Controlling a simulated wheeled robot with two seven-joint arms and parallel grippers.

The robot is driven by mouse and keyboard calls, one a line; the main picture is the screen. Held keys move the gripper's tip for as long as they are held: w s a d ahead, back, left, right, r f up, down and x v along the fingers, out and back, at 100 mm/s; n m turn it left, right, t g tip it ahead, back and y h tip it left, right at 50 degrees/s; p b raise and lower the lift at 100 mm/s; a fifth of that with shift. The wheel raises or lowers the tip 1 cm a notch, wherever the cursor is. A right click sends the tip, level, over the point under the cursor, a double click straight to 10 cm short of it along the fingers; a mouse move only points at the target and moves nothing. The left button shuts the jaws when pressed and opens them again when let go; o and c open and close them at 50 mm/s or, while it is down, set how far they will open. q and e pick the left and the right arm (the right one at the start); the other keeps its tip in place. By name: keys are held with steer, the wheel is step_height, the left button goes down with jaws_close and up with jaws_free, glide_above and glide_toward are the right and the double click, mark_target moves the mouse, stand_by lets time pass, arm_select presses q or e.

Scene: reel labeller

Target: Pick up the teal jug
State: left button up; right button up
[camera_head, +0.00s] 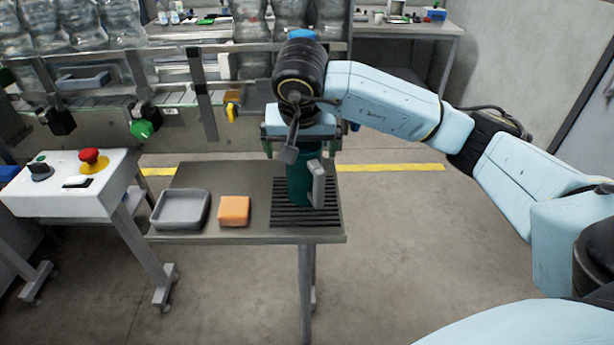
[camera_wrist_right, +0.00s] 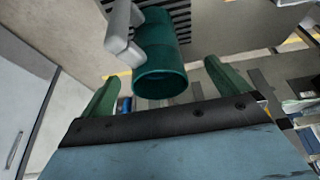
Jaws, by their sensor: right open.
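The teal jug (camera_head: 299,188) stands upright on a black ribbed mat (camera_head: 290,220) at the right end of the small table. Its pale grey handle (camera_head: 318,184) faces right and toward me. My right gripper (camera_head: 305,150) is above the jug, its arm coming in from the right. In the right wrist view, the gripper (camera_wrist_right: 160,72) has its two green fingers spread apart, open and empty. The jug (camera_wrist_right: 160,55) shows ahead between them, its open rim toward the camera, with the fingers apart from it. My left gripper does not show.
On the table (camera_head: 250,171), an orange block (camera_head: 234,210) and a grey tray (camera_head: 181,209) lie left of the mat. A control box (camera_head: 65,182) with a red button stands further left. A machine with large clear bottles (camera_head: 85,25) runs behind. The floor at right is clear.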

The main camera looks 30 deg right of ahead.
mark_target(308, 177)
steer(key=x, duration=0.5)
steer(key=shift+s+d+f, duration=0.1)
steer(key=shift+d, duration=0.2)
steer(key=c, duration=1.6)
